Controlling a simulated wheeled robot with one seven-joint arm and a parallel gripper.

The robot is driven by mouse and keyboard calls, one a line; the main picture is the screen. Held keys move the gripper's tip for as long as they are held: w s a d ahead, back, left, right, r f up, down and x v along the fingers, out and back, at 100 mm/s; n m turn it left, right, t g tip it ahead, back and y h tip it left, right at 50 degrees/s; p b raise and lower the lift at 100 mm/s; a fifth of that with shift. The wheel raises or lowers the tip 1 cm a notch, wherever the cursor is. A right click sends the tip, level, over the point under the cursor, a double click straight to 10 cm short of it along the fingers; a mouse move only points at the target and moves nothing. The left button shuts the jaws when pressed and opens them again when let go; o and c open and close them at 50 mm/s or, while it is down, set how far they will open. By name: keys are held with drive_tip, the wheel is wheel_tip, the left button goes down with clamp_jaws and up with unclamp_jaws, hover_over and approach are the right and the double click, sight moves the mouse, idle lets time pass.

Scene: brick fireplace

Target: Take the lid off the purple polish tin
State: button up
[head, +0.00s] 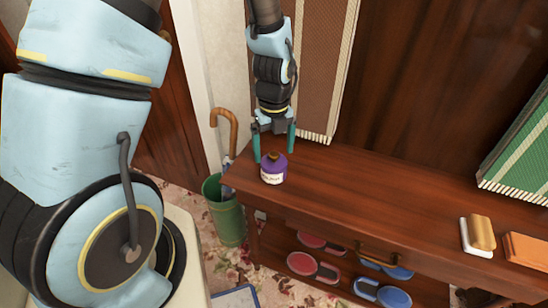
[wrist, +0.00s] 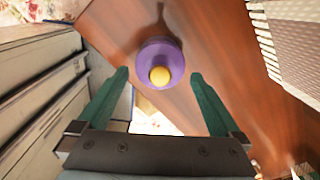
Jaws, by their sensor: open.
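The purple polish tin (head: 273,170) stands upright on the wooden bench, near its left end, with a pale label on its front. In the wrist view the tin (wrist: 175,52) is seen from above, with a round yellow-orange knob (wrist: 160,76) on top. My gripper (head: 273,157) is above and around the top of the tin, its green fingers spread to either side. In the wrist view my gripper (wrist: 160,78) is open, with the knob between the fingertips and clear space on both sides. Whether the lid is separate from the body is hard to tell.
The wooden bench top (head: 370,190) is clear in the middle. A brush (head: 480,233) and an orange-brown block (head: 525,250) lie at its right. A green umbrella stand (head: 225,222) is left of the bench. Shoes (head: 313,267) sit on the shelf below. Woven cloths hang behind.

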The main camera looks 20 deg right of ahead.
drive_tip(key=shift+f, duration=0.95)
drive_tip(key=c, duration=1)
drive_tip(key=shift+r, duration=0.1)
drive_tip(key=shift+c, duration=0.2)
